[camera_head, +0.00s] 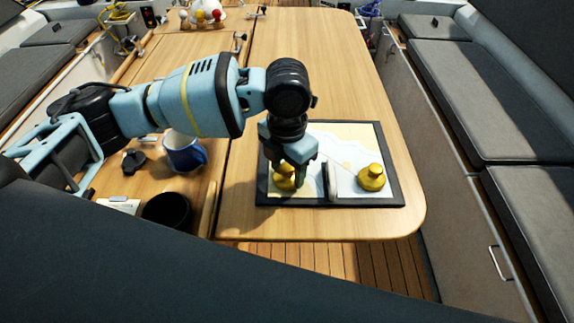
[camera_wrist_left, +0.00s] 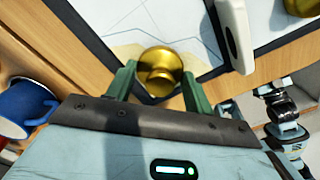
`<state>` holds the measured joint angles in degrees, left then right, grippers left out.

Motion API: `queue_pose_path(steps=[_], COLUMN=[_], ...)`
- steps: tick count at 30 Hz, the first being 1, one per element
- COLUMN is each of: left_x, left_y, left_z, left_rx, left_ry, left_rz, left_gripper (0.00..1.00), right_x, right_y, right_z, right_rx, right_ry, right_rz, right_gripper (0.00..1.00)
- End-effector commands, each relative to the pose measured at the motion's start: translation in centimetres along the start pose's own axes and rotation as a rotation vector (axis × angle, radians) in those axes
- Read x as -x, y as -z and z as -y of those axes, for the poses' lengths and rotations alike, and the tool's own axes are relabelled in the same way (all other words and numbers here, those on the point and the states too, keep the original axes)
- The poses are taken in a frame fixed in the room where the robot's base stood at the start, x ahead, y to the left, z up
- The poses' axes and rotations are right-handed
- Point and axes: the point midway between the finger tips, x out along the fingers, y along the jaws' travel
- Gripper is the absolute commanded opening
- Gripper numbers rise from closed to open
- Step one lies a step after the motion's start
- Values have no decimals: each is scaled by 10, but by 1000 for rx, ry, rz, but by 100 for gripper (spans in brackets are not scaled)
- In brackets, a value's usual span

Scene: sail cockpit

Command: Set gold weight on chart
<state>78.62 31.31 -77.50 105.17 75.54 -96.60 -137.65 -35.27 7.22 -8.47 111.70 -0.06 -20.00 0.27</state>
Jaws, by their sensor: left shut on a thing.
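My left gripper (camera_head: 288,166) points down over the left part of the chart and is shut on a gold weight (camera_head: 284,184). In the left wrist view this round, knobbed weight (camera_wrist_left: 160,71) sits between the green fingers (camera_wrist_left: 158,88). I cannot tell whether its base touches the chart. The chart (camera_head: 350,148) is a pale sheet with blue areas on a dark-edged board on the table. A second gold weight (camera_head: 371,178) stands upright on its right part.
A white, dark-edged item (camera_head: 329,181) stands on the chart between the weights. A blue mug (camera_head: 184,152), a dark round container (camera_head: 167,209) and a small black object (camera_head: 133,161) are to the left. The wooden table (camera_head: 310,60) behind the chart is clear.

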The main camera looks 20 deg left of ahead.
Motion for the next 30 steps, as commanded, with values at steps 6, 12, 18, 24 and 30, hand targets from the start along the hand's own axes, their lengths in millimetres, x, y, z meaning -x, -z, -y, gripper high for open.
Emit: queue_pose_path(steps=[6, 12, 18, 24, 30], left_x=[-1, -1, 8, 42, 83], left_y=[0, 0, 0, -1, -1], left_z=[0, 0, 0, 0, 0], left_rx=[0, 0, -1, 0, -1], left_ry=[0, 0, 0, 0, 0], left_rz=[0, -1, 0, 2, 3], left_gripper=[74, 74, 74, 74, 74], right_x=[0, 0, 0, 0, 0], right_y=[0, 0, -1, -7, -9], right_z=[0, 0, 0, 0, 1], right_rx=[0, 0, 1, -1, -2], right_ry=[0, 0, 0, 1, 2], right_rz=[1, 1, 2, 14, 19], right_gripper=[36, 36, 36, 36, 36])
